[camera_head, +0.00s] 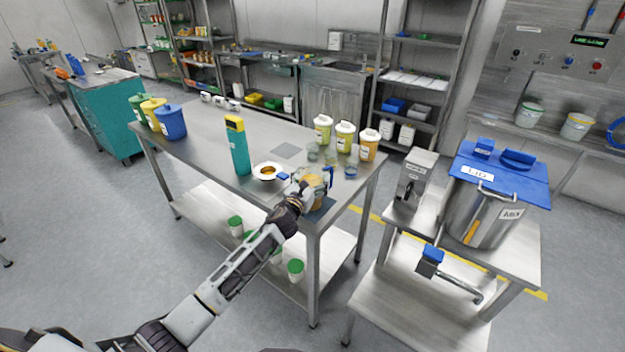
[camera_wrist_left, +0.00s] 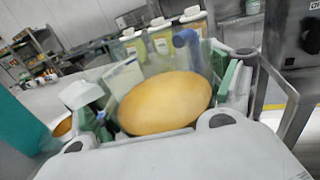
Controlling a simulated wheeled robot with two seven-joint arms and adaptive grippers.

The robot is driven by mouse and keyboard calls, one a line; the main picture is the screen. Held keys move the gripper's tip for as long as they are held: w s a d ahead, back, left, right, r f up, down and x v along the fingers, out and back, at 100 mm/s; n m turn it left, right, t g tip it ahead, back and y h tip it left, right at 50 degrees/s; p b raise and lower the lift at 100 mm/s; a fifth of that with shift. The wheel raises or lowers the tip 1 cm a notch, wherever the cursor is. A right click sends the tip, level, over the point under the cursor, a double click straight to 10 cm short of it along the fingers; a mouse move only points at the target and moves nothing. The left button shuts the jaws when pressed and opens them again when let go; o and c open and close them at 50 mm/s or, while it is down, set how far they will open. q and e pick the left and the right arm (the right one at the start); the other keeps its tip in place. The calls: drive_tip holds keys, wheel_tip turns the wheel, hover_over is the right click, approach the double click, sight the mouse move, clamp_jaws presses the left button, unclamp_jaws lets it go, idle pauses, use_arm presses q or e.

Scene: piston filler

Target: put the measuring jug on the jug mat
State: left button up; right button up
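The measuring jug (camera_head: 318,177) is clear with a blue handle and amber contents, near the front right corner of the steel table. It also shows in the left wrist view (camera_wrist_left: 165,103), its amber surface filling the middle. My left gripper (camera_head: 305,187) has its fingers on either side of the jug, and the pads appear to touch its walls in the left wrist view (camera_wrist_left: 165,118). A dark blue mat (camera_head: 325,205), apparently the jug mat, shows partly below the jug; whether the jug touches it is hidden. My right gripper is not in view.
A grey square (camera_head: 288,150) lies on the table. A hopper (camera_head: 485,210) stands on the right-hand bench.

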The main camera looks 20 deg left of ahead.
use_arm(q)
drive_tip(key=shift+o, duration=1)
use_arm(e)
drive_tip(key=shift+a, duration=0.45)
use_arm(q)
drive_tip(key=shift+r, duration=0.1)
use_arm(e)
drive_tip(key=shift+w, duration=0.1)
